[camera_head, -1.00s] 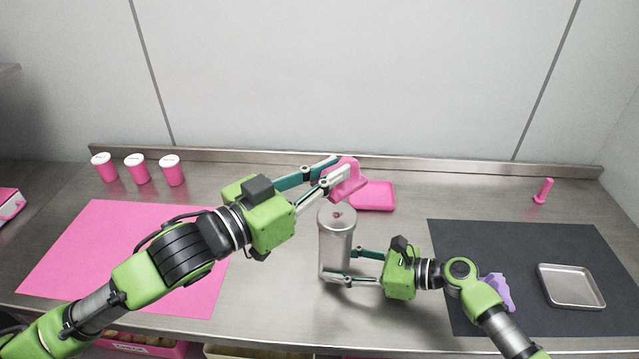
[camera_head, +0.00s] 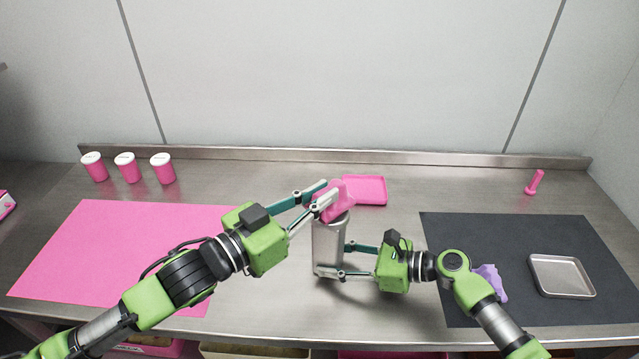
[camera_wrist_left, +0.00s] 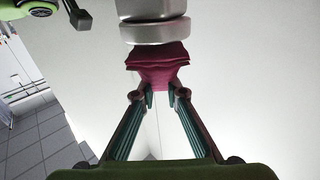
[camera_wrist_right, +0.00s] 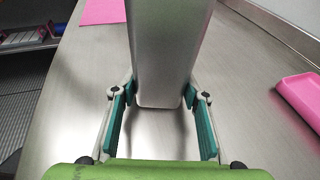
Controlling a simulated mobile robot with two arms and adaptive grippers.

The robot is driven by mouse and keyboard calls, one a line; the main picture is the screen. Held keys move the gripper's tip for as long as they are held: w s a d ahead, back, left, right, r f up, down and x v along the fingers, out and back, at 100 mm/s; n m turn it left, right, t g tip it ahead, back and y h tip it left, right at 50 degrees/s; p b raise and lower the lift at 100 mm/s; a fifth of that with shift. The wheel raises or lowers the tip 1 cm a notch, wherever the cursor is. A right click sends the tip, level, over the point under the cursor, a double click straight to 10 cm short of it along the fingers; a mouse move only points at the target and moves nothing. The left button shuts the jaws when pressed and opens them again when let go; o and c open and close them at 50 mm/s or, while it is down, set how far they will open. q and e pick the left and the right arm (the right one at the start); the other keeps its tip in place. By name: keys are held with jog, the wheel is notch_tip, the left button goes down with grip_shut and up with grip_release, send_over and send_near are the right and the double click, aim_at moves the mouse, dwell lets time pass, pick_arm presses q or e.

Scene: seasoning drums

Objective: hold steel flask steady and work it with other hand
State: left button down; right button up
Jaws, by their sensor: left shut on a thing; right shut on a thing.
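The steel flask (camera_head: 327,245) stands upright on the steel counter in the middle of the head view. My right gripper (camera_head: 332,261) is shut on its lower part, one finger on each side; the right wrist view shows the flask wall (camera_wrist_right: 163,60) between the fingers. My left gripper (camera_head: 326,195) is shut on a crumpled pink cloth (camera_head: 342,202) at the flask's top. In the left wrist view the cloth (camera_wrist_left: 160,66) meets the flask's rounded end (camera_wrist_left: 153,30). The cloth and left fingers hide most of the flask's top in the head view.
A pink tray (camera_head: 366,190) lies close behind the flask. A pink mat (camera_head: 110,250) is left; a dark mat (camera_head: 520,235) with a metal tray (camera_head: 562,275) and purple cloth (camera_head: 491,279) is right. Pink shakers (camera_head: 128,168) and a pink upright piece (camera_head: 534,182) stand further back.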

aim_at(340, 222)
pick_arm(q)
jog(key=shift+d+f, duration=0.25)
jog(key=shift+f, duration=0.35)
jog(key=shift+s+d, duration=0.3)
jog(key=shift+d, duration=0.55)
jog(key=shift+s+d, duration=0.3)
jog(key=shift+d, duration=0.55)
jog(key=a, duration=0.2)
jog(key=w+a, duration=0.1)
jog(key=a, duration=0.1)
jog(key=shift+w, duration=0.15)
jog(key=shift+r, duration=4.1)
pick_arm(e)
jog(key=o, duration=1.1)
jog(key=shift+d, duration=0.1)
